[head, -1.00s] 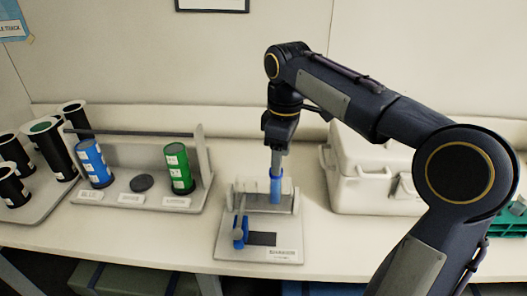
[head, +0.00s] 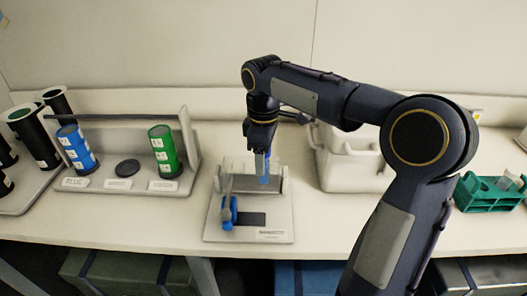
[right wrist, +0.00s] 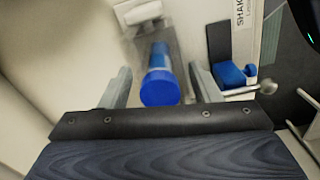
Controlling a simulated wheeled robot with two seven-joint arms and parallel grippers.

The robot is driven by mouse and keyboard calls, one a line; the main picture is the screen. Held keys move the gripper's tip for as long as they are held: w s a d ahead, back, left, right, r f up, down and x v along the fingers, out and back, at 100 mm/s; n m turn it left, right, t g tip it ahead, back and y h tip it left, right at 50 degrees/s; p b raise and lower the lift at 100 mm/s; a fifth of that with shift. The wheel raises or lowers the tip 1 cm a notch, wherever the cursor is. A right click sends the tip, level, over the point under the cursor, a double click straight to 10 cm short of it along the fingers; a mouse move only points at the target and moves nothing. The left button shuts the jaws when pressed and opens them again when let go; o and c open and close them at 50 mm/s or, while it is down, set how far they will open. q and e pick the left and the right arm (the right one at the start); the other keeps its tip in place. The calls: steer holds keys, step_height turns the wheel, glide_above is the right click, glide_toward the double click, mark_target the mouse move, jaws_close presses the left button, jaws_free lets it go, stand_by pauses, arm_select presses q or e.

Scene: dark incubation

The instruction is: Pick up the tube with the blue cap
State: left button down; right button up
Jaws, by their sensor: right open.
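The tube with the blue cap (right wrist: 160,84) stands between the two fingers of my right gripper (right wrist: 161,92) in the right wrist view. Gaps show on both sides, so the fingers are apart from it. In the head view my right gripper (head: 262,161) points down over the pale shaker stand (head: 217,226), and a blue part of the tube (head: 264,176) shows at its fingertips. The fingers partly hide the tube there. My left gripper is not in view.
A blue clamp-like part (head: 228,211) sits at the stand's front left. A rack holds a blue container (head: 76,150) and a green container (head: 164,152) at left. A white case (head: 350,165) stands close right, and a green rack (head: 488,193) farther right.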

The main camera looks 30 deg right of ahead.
steer(key=c, duration=1.1)
steer(key=shift+w+d+p, duration=0.1)
steer(key=shift+w+p, duration=0.05)
steer(key=shift+p, duration=0.2)
steer(key=o, duration=1.1)
steer(key=shift+r+p, duration=0.5)
steer(key=shift+r, duration=3.4)
